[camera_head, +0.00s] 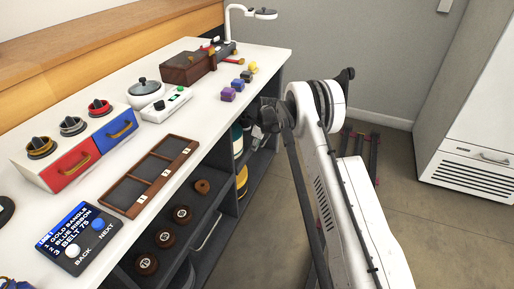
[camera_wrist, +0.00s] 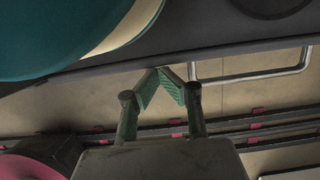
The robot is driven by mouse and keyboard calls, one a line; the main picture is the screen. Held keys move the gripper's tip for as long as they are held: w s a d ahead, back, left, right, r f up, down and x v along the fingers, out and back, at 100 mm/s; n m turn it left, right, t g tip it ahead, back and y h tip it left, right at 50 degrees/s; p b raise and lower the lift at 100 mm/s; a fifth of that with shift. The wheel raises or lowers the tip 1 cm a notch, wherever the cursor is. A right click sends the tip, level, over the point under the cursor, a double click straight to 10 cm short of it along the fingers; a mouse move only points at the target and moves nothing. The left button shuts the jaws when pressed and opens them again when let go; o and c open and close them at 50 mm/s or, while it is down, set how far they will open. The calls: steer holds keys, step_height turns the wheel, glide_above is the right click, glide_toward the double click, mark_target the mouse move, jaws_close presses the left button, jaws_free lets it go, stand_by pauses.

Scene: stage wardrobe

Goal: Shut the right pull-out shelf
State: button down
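In the wrist view a dark shelf board (camera_wrist: 225,58) crosses the top, with a metal bar handle (camera_wrist: 250,76) along its front edge. I take it for the right pull-out shelf; how far it stands out I cannot tell. A large teal round item (camera_wrist: 60,35) with a cream band is at its upper left. My gripper (camera_wrist: 159,72) has green-padded fingers whose tips meet, with nothing between them. The tips are close to the board edge, left of the handle; contact is unclear. In the head view my gripper (camera_head: 258,132) is beside the counter's open shelves, partly hidden by my arm.
The white counter (camera_head: 120,78) holds a drawer box (camera_head: 72,172), a tray (camera_head: 126,192) and a display panel (camera_head: 82,232). Numbered dark discs (camera_head: 166,238) sit on a lower shelf. Floor rails (camera_head: 374,150) run behind my arm. Open floor (camera_head: 420,215) lies right, before a white cabinet (camera_head: 478,172).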

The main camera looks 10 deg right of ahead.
steer(key=shift+w+a+r, duration=0.1)
steer(key=shift+w+a, duration=0.05)
steer(key=shift+a, duration=0.2)
